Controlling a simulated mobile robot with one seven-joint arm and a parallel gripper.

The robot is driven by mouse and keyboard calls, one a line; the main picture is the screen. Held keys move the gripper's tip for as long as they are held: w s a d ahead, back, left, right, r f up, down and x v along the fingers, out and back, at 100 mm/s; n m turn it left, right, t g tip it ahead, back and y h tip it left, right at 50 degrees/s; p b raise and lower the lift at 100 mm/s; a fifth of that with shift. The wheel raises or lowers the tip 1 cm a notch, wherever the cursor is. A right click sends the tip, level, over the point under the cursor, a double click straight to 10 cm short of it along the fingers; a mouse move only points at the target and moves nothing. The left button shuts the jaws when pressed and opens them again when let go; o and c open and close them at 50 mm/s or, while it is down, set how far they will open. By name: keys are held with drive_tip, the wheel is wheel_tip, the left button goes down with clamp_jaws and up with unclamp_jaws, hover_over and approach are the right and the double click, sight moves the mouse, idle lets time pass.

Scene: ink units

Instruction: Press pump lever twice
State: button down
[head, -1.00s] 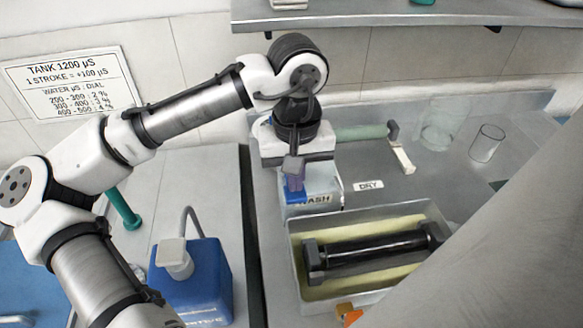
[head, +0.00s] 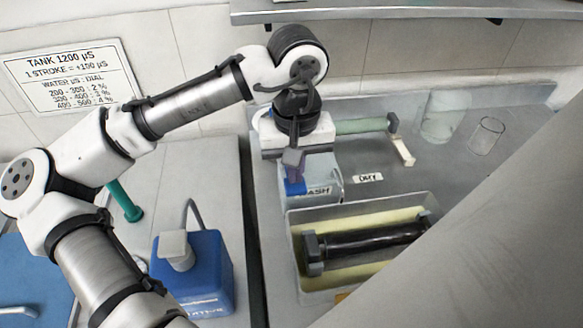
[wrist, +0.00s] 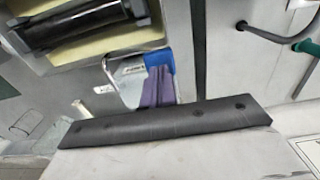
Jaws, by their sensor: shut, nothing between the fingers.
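A blue jug (head: 205,272) stands on the left counter. It has a pale square pump top (head: 175,246), which looks like the pump lever, and a thin curved grey tube. My gripper (head: 293,184) is to the right of the jug and higher in the head view, over the pale box marked "WASH" (head: 325,190). Its purple fingers, also in the wrist view (wrist: 158,88), are shut and empty. They are apart from the pump. In the wrist view a blue part (wrist: 158,60) lies right beside the fingertips; I cannot tell whether they touch.
A tray (head: 292,232) holds a black roller (head: 365,245) in yellowish liquid. Clear glass vessels (head: 487,137) stand at the back right. A grey panel covers the lower right. A sign (head: 72,78) hangs on the wall.

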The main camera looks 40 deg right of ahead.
drive_tip(key=shift+f+b, duration=0.8)
drive_tip(key=shift+f, duration=0.85)
drive_tip(key=shift+r, duration=0.1)
drive_tip(key=shift+r+p, duration=1.9)
drive_tip(key=shift+p, duration=0.2)
wheel_tip(320, 180, up, 3)
drive_tip(key=p, duration=0.3)
drive_tip(key=shift+f, duration=0.15)
wheel_tip(320, 180, up, 3)
drive_tip(key=shift+r+b, duration=0.1)
drive_tip(key=shift+b, duration=0.25)
